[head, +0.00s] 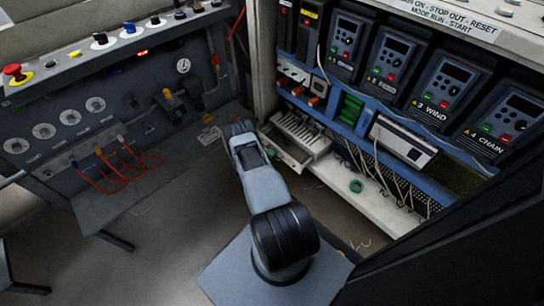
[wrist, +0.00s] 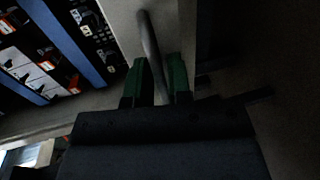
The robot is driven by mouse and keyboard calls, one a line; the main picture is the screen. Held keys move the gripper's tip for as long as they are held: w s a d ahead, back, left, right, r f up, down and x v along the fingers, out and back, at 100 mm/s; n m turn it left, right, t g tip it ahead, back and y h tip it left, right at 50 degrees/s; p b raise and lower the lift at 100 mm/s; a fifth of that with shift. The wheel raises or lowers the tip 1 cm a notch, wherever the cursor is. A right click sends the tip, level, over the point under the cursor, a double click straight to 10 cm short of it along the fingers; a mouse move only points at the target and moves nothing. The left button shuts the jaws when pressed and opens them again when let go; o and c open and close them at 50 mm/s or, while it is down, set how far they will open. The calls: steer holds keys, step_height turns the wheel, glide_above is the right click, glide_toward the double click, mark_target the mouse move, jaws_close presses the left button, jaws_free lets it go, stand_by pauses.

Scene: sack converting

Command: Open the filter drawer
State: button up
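In the head view a pale box-like unit with a ribbed top (head: 300,132) juts from the lower left of the open cabinet; it looks like the filter drawer, but no label is readable. My arm reaches to its left side, and my gripper is mostly hidden there behind the arm. In the wrist view the two green-padded fingers of my gripper (wrist: 161,82) stand on either side of a slim grey bar handle (wrist: 149,40). The fingers are apart with the bar between them; whether they press on it is too dark to tell. The bar runs along a pale panel.
The cabinet has a row of drive units (head: 396,60) above and a pale bottom ledge (head: 372,205) with loose cables and a green ring (head: 356,186). A dark control panel (head: 75,125) with red hoses stands at left. A dark door edge fills the lower right.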

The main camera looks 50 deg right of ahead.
steer(key=shift+d, duration=0.1)
jaws_close()
stand_by(0.4)
steer(key=shift+b+v, duration=0.3)
steer(key=shift+v, duration=0.55)
steer(key=shift+f, duration=0.2)
jaws_free()
steer(key=shift+w, duration=0.1)
